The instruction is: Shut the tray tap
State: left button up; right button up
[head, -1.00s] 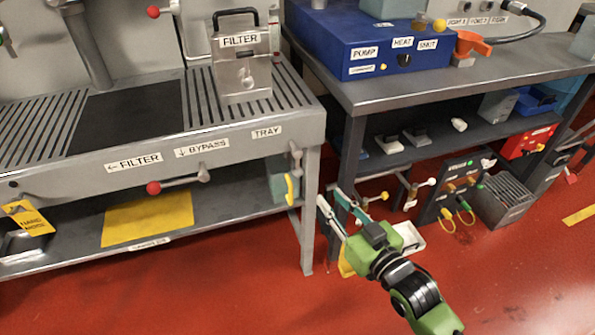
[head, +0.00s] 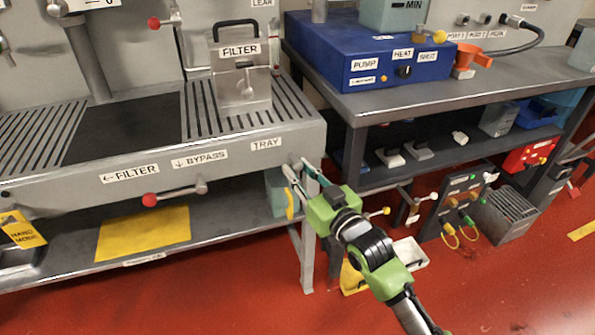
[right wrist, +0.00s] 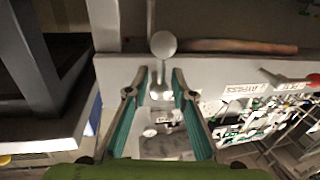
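The tray tap is a small grey metal valve with a round end (right wrist: 163,44), on the front of the drip bench below the TRAY label (head: 266,143). My right gripper (head: 296,167) has reached up to it at the bench's right front corner, and its fingers hide most of the tap in the head view. In the right wrist view the gripper (right wrist: 161,75) is open, with its teal-lined fingers apart on either side of the tap's stem. I see gaps beside the stem and no clear contact. My left gripper is not in view.
The bypass tap with a red knob (head: 150,199) is to the left on the same bench front. A teal and yellow container (head: 279,193) is just below the gripper. The steel table (head: 430,92) with a blue unit (head: 365,50) stands close on the right.

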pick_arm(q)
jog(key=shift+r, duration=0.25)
pick_arm(e)
jog(key=shift+w+a, duration=0.25)
jog(key=shift+w, duration=0.1)
grip_shut()
